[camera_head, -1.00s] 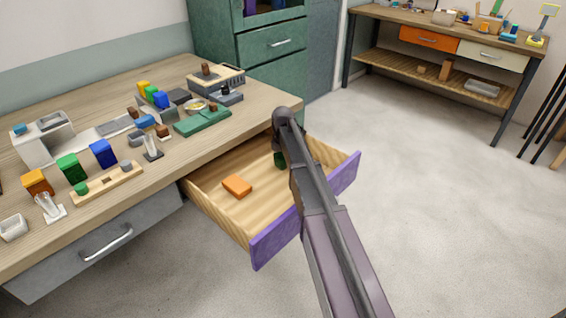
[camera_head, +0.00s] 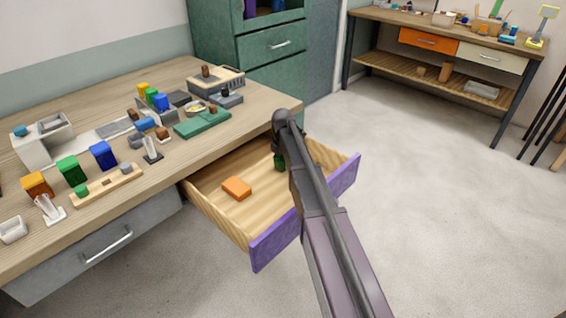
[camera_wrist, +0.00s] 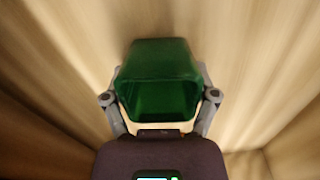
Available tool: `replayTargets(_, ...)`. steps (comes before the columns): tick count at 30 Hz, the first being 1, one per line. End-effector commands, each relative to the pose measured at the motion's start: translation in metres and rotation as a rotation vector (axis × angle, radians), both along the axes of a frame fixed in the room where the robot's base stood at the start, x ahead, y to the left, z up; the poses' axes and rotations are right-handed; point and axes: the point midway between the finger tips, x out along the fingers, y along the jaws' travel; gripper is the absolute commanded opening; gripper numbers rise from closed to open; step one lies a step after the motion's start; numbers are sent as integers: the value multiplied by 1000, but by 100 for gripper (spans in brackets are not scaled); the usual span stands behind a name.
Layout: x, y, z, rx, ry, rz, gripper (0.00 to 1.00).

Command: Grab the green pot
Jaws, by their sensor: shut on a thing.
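The green pot (camera_wrist: 158,65) is a dark green, hollow, box-like vessel, seen in the wrist view with its opening toward the camera. My gripper (camera_wrist: 160,97) has one finger against each side of it and is shut on it. In the head view only a small part of the green pot (camera_head: 279,162) shows beside my arm, in or just above the open drawer (camera_head: 215,207). My arm hides the rest of it and the fingers there. I cannot tell whether the pot touches the drawer floor.
An orange block (camera_head: 237,188) lies in the drawer, left of the pot. The drawer's purple front (camera_head: 273,240) and wooden walls surround the gripper area. The workbench (camera_head: 150,200) above holds several coloured blocks and fixtures. The floor right of the drawer is clear.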

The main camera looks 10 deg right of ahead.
Motion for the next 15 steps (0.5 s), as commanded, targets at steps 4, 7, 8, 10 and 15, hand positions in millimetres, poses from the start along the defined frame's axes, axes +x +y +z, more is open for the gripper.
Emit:
replayTargets(4, 0, 0, 5, 0, 0, 0, 22)
replayTargets(7, 0, 0, 10, 0, 0, 0, 22)
replayTargets(8, 0, 0, 12, 0, 0, 0, 22)
replayTargets(10, 0, 0, 16, 0, 0, 0, 22)
replayTargets(15, 0, 0, 31, 0, 0, 0, 22)
